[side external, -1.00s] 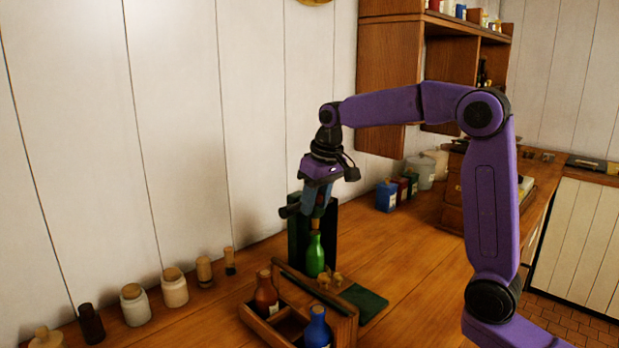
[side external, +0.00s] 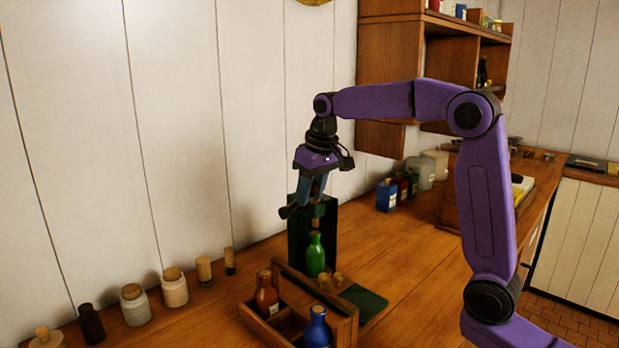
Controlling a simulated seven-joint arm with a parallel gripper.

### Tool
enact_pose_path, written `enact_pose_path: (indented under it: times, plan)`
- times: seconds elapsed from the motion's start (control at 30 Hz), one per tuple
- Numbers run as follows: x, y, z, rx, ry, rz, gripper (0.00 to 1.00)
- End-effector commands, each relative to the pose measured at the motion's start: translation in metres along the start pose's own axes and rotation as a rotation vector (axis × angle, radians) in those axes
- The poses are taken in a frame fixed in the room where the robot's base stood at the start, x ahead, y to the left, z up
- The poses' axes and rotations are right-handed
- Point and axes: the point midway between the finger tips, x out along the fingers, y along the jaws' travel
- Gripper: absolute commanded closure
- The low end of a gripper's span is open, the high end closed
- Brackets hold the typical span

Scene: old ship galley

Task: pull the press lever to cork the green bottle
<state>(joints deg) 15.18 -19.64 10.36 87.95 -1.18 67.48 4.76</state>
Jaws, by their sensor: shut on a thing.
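The green bottle (side external: 315,257) stands upright on the press, behind the wooden bottle carrier, which hides its foot. The dark green press (side external: 298,238) stands near the wall, with its upright behind the bottle. My gripper (side external: 309,203) points down at the top of the press, above the bottle. It is shut on what looks like the press lever (side external: 288,211); the fingers hide most of it, so the exact grip is not clear. A brown tip shows at the bottle's mouth; I cannot tell how deep a cork sits.
The wooden carrier (side external: 346,327) in front holds a red-brown bottle (side external: 266,297) and a blue bottle (side external: 317,328). Small corks (side external: 337,279) lie beside the press. Jars (side external: 174,288) line the wall at left. Tins (side external: 387,196) stand behind right. The counter right of the press is clear.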

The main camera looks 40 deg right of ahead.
Motion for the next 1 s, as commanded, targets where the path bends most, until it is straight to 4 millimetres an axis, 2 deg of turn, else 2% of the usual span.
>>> enact_pose_path:
  times: [0.07,0.1,0.13,0.17,0.5,1.0]
  plan:
    - [-0.001,0.000,-0.001,0.000,0.007,-0.001,0.89]
    - [-0.001,0.000,-0.001,0.000,0.007,-0.001,0.49]
    - [-0.001,0.000,-0.001,0.000,0.007,-0.001,0.39]
    - [-0.001,0.000,-0.001,0.000,0.006,-0.001,0.36]
    - [-0.003,0.000,-0.001,0.000,0.004,0.000,0.36]
    - [-0.044,0.000,-0.012,0.000,0.003,0.000,0.36]
